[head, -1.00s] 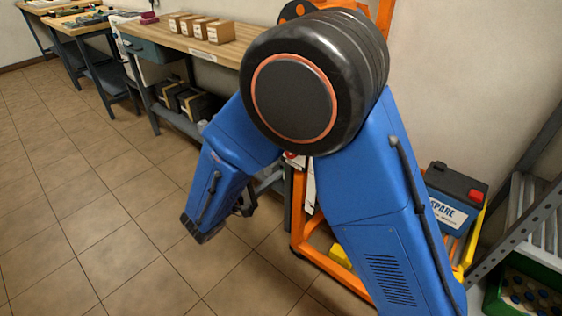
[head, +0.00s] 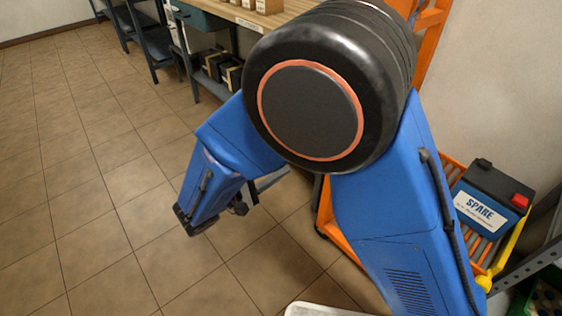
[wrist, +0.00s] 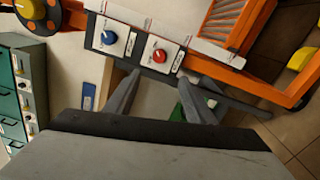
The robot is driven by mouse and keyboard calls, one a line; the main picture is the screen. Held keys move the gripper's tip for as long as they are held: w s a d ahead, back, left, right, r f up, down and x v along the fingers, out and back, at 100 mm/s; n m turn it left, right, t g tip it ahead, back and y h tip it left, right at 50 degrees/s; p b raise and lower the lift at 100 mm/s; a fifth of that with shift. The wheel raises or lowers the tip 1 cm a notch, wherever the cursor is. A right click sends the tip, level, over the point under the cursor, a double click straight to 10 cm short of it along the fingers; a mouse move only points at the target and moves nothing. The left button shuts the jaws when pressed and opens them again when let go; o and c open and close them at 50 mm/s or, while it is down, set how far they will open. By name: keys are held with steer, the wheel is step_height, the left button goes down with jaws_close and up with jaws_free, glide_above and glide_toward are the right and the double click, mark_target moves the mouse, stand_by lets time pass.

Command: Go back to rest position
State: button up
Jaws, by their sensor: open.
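My blue arm with its big black joint fills the middle of the head view, folded down above the floor. My gripper (wrist: 160,88) shows in the wrist view as two grey fingers, spread apart with nothing between them. Beyond the fingers is a panel (wrist: 132,64) with a blue knob (wrist: 109,38) and a red knob (wrist: 159,55). In the picture the fingertips lie just below the panel; I cannot tell how far they are from it.
An orange cart (head: 325,213) with a battery marked SPARE (head: 485,203) stands right of my arm. A workbench (head: 290,12) with small boxes is at the back. Open tiled floor (head: 90,190) lies left. The wrist view shows a green drawer cabinet (wrist: 30,92) at left.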

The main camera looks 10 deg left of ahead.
steer(key=d+r+m+g, duration=0.2)
steer(key=d+g, duration=0.2)
steer(key=d, duration=0.5)
steer(key=w+d+r+m+g, duration=0.1)
steer(key=d+r+m+g, duration=0.15)
steer(key=d, duration=0.65)
steer(key=d+r+m+g, duration=0.1)
steer(key=d+g, duration=0.3)
steer(key=d, duration=0.5)
steer(key=s+d+r+m+t+y, duration=0.1)
steer(key=s+d+r+m+y, duration=0.2)
steer(key=s+d+m+y, duration=0.4)
steer(key=shift+s+d+r+y, duration=0.15)
steer(key=shift+s+d+y, duration=1.85)
steer(key=shift+s+d, duration=2.15)
steer(key=shift+s+a, duration=0.3)
steer(key=shift+a, duration=0.1)
